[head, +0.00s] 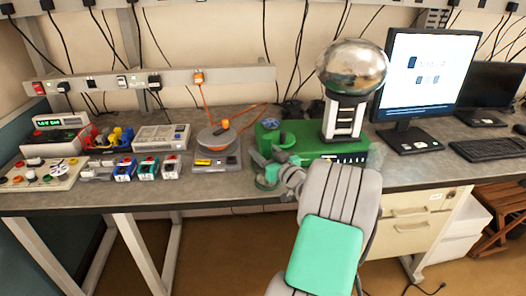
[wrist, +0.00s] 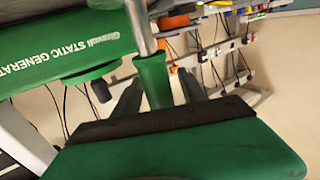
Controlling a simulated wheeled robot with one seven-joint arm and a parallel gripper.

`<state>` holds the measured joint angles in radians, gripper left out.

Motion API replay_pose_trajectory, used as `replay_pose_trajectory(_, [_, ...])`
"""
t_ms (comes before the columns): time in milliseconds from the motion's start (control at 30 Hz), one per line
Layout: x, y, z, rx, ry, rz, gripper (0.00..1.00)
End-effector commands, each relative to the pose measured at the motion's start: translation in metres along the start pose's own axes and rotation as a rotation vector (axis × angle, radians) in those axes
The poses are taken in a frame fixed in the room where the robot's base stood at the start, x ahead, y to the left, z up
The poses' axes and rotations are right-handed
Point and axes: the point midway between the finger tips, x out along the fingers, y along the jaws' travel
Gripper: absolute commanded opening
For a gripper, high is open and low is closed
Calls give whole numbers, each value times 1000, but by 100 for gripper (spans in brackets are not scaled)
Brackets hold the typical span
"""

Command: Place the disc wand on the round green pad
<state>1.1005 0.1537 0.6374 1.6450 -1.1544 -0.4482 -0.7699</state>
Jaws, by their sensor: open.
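The disc wand's green handle (wrist: 154,82) stands between the two spread fingers of my gripper (wrist: 160,92) in the wrist view, with a metal rod rising from it. The fingers show a gap on either side of the handle. The wand's disc is out of that view. In the head view my gripper (head: 268,170) is at the bench's front edge, left of the generator's front, and the wand cannot be made out clearly. A rounded green shape (wrist: 92,75) below the generator's lettering may be the round green pad; I cannot pick it out in the head view.
The static generator has a green base (head: 312,138) and a silver dome (head: 352,68) close behind my gripper. A grey device (head: 218,158) with an orange cable stands left of it. Small boxes and meters fill the left bench. A monitor (head: 428,75) stands right.

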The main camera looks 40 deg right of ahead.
Motion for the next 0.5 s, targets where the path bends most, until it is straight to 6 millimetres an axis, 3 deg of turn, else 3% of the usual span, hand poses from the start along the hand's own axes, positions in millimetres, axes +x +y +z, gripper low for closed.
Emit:
replay_pose_trajectory(67, [0, 0, -7, 1, 0, 0, 50])
replay_pose_trajectory(167, [-18, 2, 0, 0, -1, 4, 50])
replay_pose_trajectory(500, [-103, 2, -1, -1, 1, 5, 50])
